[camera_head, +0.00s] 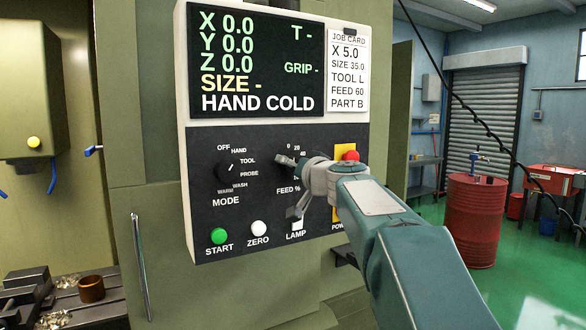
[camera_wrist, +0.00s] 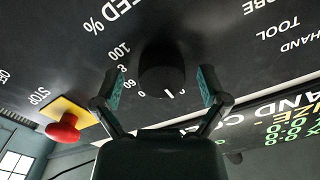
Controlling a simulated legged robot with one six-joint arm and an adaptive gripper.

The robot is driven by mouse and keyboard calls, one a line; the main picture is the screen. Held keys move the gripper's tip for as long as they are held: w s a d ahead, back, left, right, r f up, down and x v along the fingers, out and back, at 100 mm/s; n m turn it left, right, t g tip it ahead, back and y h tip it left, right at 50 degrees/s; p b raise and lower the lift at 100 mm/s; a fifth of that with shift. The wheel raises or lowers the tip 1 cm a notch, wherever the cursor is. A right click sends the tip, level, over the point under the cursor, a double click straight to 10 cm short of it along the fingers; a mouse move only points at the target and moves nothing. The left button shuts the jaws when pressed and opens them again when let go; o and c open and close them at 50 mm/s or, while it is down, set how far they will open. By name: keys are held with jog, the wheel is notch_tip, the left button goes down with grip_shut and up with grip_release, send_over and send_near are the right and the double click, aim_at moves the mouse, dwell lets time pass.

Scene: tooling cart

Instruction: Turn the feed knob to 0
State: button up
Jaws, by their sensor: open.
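The black feed knob (camera_wrist: 162,68) is in the middle of the wrist view, below the upside-down FEED % label. Its white pointer mark faces the lower edge of that view; I cannot read which number it meets. My gripper (camera_wrist: 160,88) is open, with one finger on each side of the knob and a visible gap to both. In the head view my gripper (camera_head: 288,186) is at the FEED % dial and hides the knob and most of its scale. The 0, 20 and 40 marks show above it.
The control panel (camera_head: 240,235) also holds a mode knob (camera_head: 225,171), a green start button (camera_head: 218,236), a white zero button (camera_head: 259,228) and a lamp switch (camera_head: 297,224). A red stop button (camera_head: 351,156) on yellow sits close right of my gripper. The display (camera_head: 255,60) is above.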

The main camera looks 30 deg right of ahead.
jog(key=s, duration=1.2)
jog(key=shift+d, duration=0.15)
jog(key=s+a+f+n+g+y, duration=0.2)
jog(key=s+a+f+g, duration=0.1)
jog(key=a+f, duration=0.4)
jog(key=s+a+f+n+g+y, duration=0.1)
jog(key=s+a+f+g, duration=0.25)
jog(key=a+f, duration=0.45)
jog(key=s+a+f+n+g+h, duration=0.2)
jog(key=s+f+g, duration=0.4)
jog(key=s+f, duration=0.9)
jog(key=shift+s+a+f+h, duration=0.2)
jog(key=shift+s+f+h, duration=0.15)
jog(key=shift+f+h, duration=0.45)
jog(key=shift+r, duration=0.1)
